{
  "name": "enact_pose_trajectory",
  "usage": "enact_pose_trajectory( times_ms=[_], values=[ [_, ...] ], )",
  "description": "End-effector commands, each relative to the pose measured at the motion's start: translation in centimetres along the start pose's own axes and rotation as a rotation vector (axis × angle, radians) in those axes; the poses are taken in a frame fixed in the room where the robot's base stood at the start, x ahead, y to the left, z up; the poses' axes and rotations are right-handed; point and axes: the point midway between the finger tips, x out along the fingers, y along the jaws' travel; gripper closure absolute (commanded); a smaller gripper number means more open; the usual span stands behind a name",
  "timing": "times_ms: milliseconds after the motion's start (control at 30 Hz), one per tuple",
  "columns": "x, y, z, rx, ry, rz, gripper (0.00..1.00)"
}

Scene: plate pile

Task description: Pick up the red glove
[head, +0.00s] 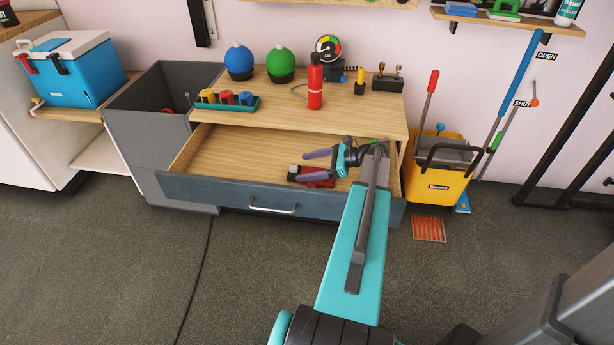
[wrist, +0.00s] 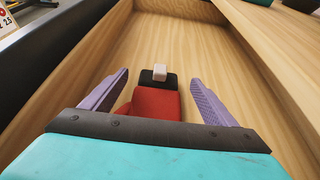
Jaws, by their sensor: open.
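The red glove (head: 318,183) lies in the open drawer, on its wooden floor. In the wrist view the glove (wrist: 154,103) has a red body, a black band at its far end and a small white piece on top. My gripper (head: 307,165) is inside the drawer at the glove. In the wrist view my gripper (wrist: 158,78) is open, with one purple finger on each side of the glove and a gap to its far end. The near part of the glove is hidden behind the gripper body. I cannot tell how high the fingers are above the drawer floor.
The drawer (head: 230,193) is pulled out, and its walls stand around my gripper. The worktop (head: 350,107) above holds a red bottle (head: 315,85) and several other items. A yellow bucket (head: 432,185) stands at the right. The drawer's left part is bare.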

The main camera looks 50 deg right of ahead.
Motion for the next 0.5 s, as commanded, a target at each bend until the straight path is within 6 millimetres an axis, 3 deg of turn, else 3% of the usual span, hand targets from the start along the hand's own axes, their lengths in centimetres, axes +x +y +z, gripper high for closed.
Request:
enact_pose_trajectory(
  times_ms=[333,500],
  values=[
    [0.1,0.0,0.0,0.000,0.000,-0.001,0.20],
    [1.2,0.0,0.0,0.000,0.000,-0.001,0.20]
  ],
)
